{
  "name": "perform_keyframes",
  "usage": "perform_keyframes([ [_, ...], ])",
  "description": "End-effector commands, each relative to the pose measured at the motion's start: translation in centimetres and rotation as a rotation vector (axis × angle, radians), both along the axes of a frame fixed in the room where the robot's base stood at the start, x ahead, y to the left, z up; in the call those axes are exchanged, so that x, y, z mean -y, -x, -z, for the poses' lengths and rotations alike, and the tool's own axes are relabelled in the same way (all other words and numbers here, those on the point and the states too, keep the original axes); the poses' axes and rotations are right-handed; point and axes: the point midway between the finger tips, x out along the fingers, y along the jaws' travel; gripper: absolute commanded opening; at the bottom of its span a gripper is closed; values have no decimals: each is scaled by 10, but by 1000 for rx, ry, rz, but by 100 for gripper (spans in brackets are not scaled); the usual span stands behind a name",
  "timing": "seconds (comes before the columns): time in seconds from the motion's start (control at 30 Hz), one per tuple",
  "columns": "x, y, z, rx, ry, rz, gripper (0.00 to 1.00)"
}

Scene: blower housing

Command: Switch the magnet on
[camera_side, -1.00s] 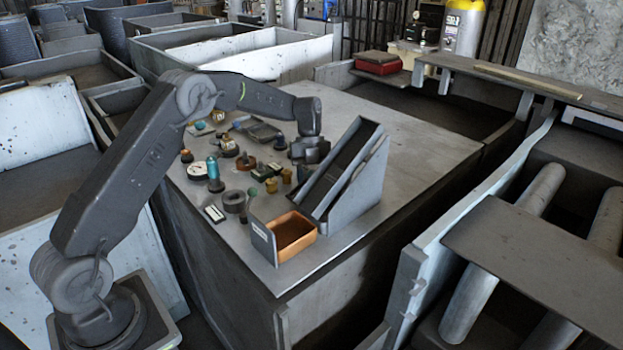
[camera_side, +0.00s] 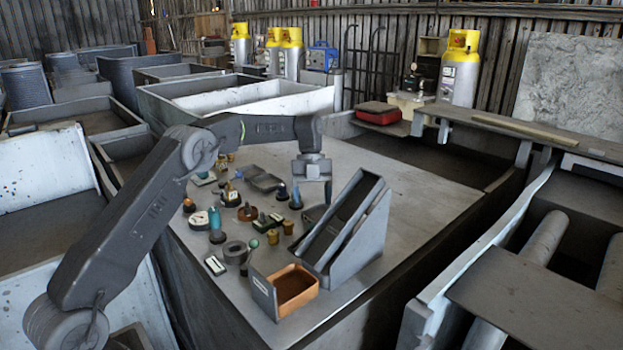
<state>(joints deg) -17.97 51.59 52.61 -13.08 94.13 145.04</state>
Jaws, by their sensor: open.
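My gripper (camera_side: 312,190) points down above the grey table, with its jaws apart and nothing visible between them. It hangs behind and left of the top of the sloped grey chute (camera_side: 346,222). Several small parts lie to its left on the table. They include a teal bottle-like part (camera_side: 214,218), a brown disc with a knob (camera_side: 247,213), a round white-faced part (camera_side: 199,220) and a dark ring (camera_side: 234,251). I cannot tell which of them is the magnet, nor see a switch or its position. Some parts near the gripper are partly hidden.
An orange-brown open box (camera_side: 293,287) stands at the chute's front foot. Two brass-coloured cylinders (camera_side: 272,237) stand left of the chute. Grey flat trays (camera_side: 264,181) lie at the back left. The table's right side (camera_side: 430,205) is clear.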

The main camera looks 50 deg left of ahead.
Motion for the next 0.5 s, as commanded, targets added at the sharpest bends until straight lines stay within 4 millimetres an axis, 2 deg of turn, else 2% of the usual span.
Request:
perform_keyframes([
  [0.17,-10,-7,-27,3,-1,-1,70],
  [0.5,-17,-12,-49,0,0,0,70],
])
